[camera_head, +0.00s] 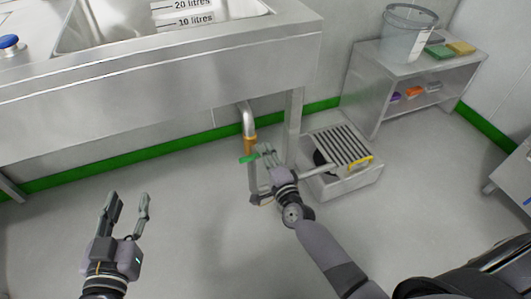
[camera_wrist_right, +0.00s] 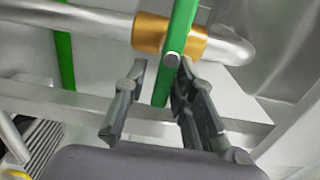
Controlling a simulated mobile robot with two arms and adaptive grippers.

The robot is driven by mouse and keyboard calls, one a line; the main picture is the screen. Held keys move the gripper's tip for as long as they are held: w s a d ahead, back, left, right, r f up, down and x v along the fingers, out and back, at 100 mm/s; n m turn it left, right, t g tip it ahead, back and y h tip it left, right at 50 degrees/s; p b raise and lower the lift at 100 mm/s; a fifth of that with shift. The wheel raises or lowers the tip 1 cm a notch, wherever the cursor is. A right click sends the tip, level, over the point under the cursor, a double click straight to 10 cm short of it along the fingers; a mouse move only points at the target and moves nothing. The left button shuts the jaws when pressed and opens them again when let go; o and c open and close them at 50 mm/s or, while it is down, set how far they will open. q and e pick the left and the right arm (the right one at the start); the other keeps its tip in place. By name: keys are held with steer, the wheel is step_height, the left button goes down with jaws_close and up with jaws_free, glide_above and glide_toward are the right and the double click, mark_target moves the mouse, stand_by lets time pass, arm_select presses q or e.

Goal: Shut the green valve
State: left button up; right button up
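The green valve has a green lever handle (camera_wrist_right: 183,35) on a brass body (camera_wrist_right: 150,32), on a metal pipe (camera_wrist_right: 95,22) under the sink. In the wrist view the lever stands across the line of the pipe. In the head view the green handle (camera_head: 248,158) shows just below the brass body (camera_head: 250,143). My right gripper (camera_head: 263,150) is at the valve. Its fingers (camera_wrist_right: 161,68) are apart, with the lever reaching between them, closer to the right-hand finger. I cannot tell whether they touch. My left gripper (camera_head: 128,197) is open and empty above the floor.
The steel sink (camera_head: 160,65) overhangs the valve, with a sink leg (camera_head: 294,125) close right. A low grated box (camera_head: 345,185) stands right of my right gripper. A shelf unit (camera_head: 365,95) holds a clear bucket (camera_head: 407,38). Floor around my left gripper is clear.

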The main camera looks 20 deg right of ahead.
steer(key=shift+o, duration=0.6)
steer(key=shift+r, duration=0.1)
steer(key=shift+s, duration=0.1)
steer(key=s, duration=1.1)
steer(key=shift+s+d, duration=0.2)
steer(key=shift+s, duration=0.2)
